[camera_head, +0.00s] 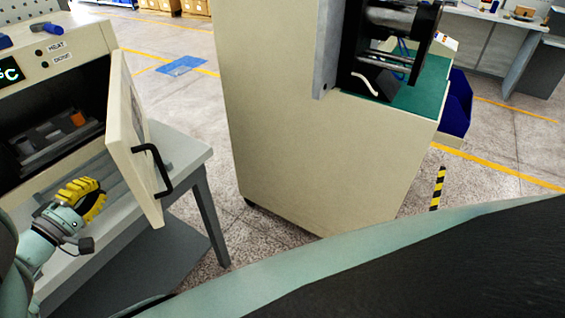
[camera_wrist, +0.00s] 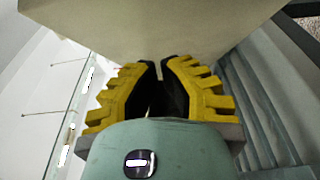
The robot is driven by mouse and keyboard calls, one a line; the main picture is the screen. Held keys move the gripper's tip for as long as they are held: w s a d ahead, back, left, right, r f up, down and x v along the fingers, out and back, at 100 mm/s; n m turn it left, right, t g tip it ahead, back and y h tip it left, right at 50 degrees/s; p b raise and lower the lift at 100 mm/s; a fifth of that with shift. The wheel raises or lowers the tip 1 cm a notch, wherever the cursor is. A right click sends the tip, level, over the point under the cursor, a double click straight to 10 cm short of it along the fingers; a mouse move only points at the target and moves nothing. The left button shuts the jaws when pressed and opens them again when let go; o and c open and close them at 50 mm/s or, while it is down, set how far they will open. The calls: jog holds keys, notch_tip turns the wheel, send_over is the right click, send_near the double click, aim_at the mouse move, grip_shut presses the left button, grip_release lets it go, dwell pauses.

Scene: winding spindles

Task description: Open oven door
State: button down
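The oven (camera_head: 70,48) is a cream box at the left of the head view, with a display and HEAT and DOOR labels. Its cream door (camera_head: 125,150) stands swung open, hinged on the oven's right side, and the dark interior with a tray of parts (camera_head: 55,137) shows. The black door handle (camera_head: 152,172) is on the door's outer face, turned to the right. My gripper (camera_head: 85,193), with yellow ribbed fingers, is in front of the opening, left of the door's inner side and apart from the handle. In the wrist view the fingers (camera_wrist: 160,72) are nearly together, with nothing seen between them.
The oven stands on a grey table (camera_head: 180,150). A tall cream cabinet (camera_head: 285,140) with a winding machine (camera_head: 390,40) stands to the right, with a floor gap between. Blue objects (camera_head: 46,30) lie on the oven top.

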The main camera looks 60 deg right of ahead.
jog(key=shift+s+d+p, duration=0.3)
jog(key=shift+d+p, duration=0.1)
jog(key=shift+d, duration=0.45)
jog(key=shift+s+d+p, duration=0.3)
jog(key=shift+d+p, duration=0.15)
jog(key=shift+d, duration=0.35)
jog(key=shift+s+d+p, duration=0.3)
jog(key=shift+d+p, duration=0.1)
jog(key=shift+d, duration=0.45)
jog(key=shift+s+d, duration=0.15)
jog(key=shift+d, duration=0.05)
